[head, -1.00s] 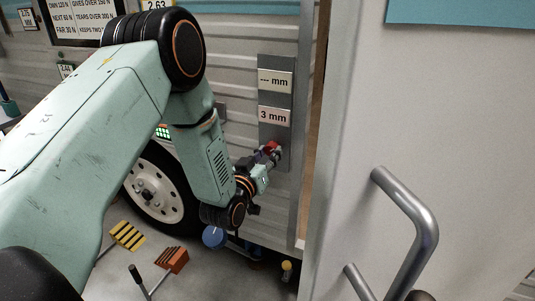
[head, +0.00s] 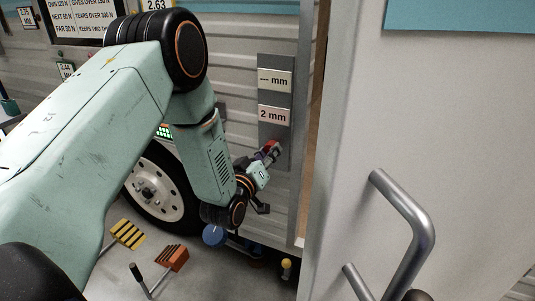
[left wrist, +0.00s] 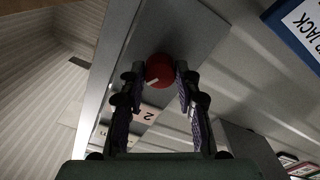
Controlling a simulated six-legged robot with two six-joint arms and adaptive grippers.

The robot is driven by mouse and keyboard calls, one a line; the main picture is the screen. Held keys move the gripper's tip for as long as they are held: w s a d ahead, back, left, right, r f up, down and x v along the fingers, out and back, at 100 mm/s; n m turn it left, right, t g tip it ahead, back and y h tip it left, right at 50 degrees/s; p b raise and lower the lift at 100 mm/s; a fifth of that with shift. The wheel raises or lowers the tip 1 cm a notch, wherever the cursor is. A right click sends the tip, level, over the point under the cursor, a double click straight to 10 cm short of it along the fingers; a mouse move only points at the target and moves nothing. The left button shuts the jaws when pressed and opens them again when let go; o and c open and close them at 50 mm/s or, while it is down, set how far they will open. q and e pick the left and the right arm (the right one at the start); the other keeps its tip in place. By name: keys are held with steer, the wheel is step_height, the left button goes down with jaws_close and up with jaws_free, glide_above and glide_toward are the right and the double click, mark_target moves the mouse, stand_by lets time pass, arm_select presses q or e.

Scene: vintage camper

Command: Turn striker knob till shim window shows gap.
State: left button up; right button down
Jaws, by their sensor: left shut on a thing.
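The red striker knob (left wrist: 160,70) has a white line on its face and sits on a grey plate (head: 274,65) on the camper wall. My left gripper (left wrist: 160,76) is shut on the knob, one finger on each side; in the head view the gripper (head: 268,153) covers much of the knob. The upper window (head: 275,80) on the plate reads "--- mm". The lower window (head: 274,115) reads "2 mm". I cannot tell from a label which one is the shim window. My right gripper does not show.
A pale door (head: 350,120) with a bent metal handle (head: 410,215) stands close on the right of the plate. Below are a wheel (head: 155,190), an orange ribbed block (head: 172,257), a black-and-yellow striped block (head: 127,234) and a yellow-topped item (head: 287,264).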

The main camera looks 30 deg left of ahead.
arm_select(q)
steer(key=o, duration=1.1)
steer(key=shift+o, duration=0.2)
steer(key=s, duration=1.2)
steer(key=shift+d, duration=0.35)
